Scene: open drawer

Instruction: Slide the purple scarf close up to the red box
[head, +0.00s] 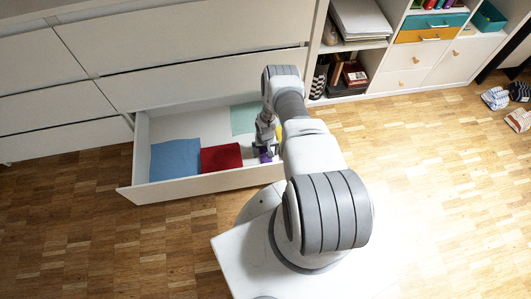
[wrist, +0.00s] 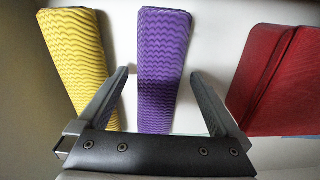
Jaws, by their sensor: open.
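The purple scarf (wrist: 164,50) is a folded strip with a wavy pattern, lying on the drawer floor in the wrist view. Only a bit of the purple scarf shows in the head view (head: 265,157), below my gripper. My gripper (wrist: 158,75) is open, with one finger on each side of the scarf. I cannot tell whether the fingers touch it. The red box (wrist: 281,75) lies to the right of the scarf in the wrist view, with a bare gap between them. In the head view the red box (head: 221,158) is left of my gripper (head: 265,148).
A yellow patterned scarf (wrist: 77,55) lies left of the purple one in the wrist view. In the open drawer (head: 215,183), a blue item (head: 175,159) lies left of the red box and a pale green item (head: 244,118) lies behind. The drawer walls bound the space.

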